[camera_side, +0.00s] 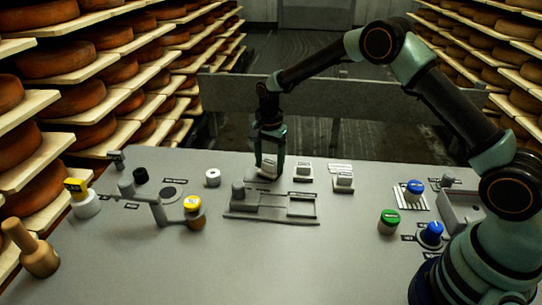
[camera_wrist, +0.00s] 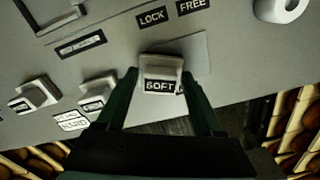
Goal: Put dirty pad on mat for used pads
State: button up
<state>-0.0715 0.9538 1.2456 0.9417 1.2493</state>
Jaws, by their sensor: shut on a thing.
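My gripper (camera_side: 269,164) is at the back of the grey table, pointing down. Its fingers are closed on a pale block labelled SOFT (camera_side: 268,173). In the wrist view the SOFT block (camera_wrist: 161,72) sits between the two dark fingertips (camera_wrist: 160,82). I cannot tell whether it touches the surface below. Two similar grey-white blocks, the nearer one (camera_side: 303,171) and the farther one (camera_side: 343,182), stand to the right of my gripper. I cannot tell which thing is the dirty pad or which is the mat for used pads; their labels are too small to read.
A shallow grey tray (camera_side: 272,217) lies in front of my gripper. A white ring (camera_side: 213,177) and a yellow-topped piece (camera_side: 193,207) stand to the left. Green (camera_side: 389,222) and blue-topped (camera_side: 431,234) pieces stand at the right. The front middle is clear.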

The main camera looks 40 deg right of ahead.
jog(key=shift+f, duration=0.1)
jog(key=o, duration=1.4)
